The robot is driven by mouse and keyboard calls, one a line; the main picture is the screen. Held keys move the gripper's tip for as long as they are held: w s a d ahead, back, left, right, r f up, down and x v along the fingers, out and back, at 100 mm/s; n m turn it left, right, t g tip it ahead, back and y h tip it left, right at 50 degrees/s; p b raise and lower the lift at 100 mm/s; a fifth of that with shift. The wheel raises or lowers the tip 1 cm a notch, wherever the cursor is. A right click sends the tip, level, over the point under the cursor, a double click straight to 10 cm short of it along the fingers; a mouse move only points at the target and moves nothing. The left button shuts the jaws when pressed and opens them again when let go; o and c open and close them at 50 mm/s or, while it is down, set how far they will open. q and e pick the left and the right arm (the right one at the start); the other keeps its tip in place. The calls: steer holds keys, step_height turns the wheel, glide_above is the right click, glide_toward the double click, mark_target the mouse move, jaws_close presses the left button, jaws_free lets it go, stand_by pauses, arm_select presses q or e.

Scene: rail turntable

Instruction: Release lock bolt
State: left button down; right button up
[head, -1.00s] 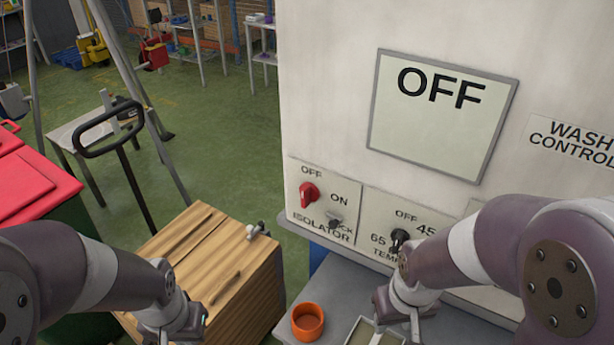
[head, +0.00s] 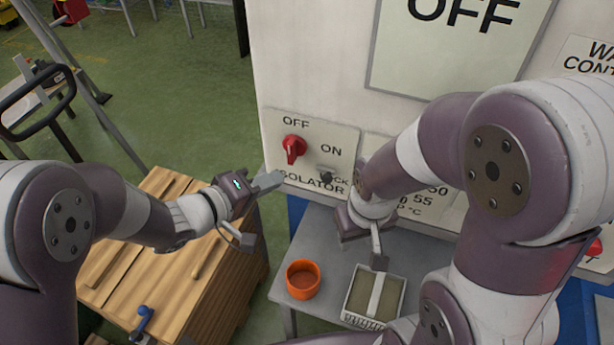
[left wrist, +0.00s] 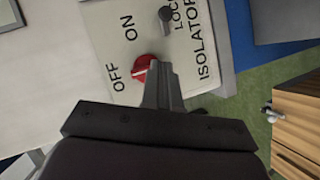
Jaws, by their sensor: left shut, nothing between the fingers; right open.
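The lock bolt (head: 326,177) is a small dark knob by the LOCK lettering on the isolator panel (head: 345,145), low on the white cabinet. It also shows at the top of the left wrist view (left wrist: 166,14). The red isolator knob (head: 293,148) sits to its upper left, near the OFF mark. My left gripper (head: 272,180) is shut and empty, in front of the panel's lower left corner, apart from the bolt. In the left wrist view its fingers (left wrist: 161,72) overlap the red knob's edge; contact cannot be told. My right gripper (head: 362,250) is open above the grey table.
An orange cup (head: 303,279) and a shallow tray with a light bar (head: 375,292) stand on the grey table (head: 330,255) below the panel. A wooden cabinet (head: 205,275) stands to the left. My right arm covers part of the temperature panel.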

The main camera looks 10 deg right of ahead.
mark_target(327, 172)
arm_select(q)
steer(key=d+f, duration=0.1)
steer(key=d, duration=0.1)
steer(key=w+d+f, duration=0.1)
steer(key=d, duration=0.2)
steer(key=d+f, duration=0.1)
steer(key=d, duration=0.2)
steer(key=shift+w+f+p, duration=0.25)
steer(key=shift+w+p, duration=0.15)
steer(key=shift+s+d, duration=0.1)
steer(key=shift+s, duration=0.05)
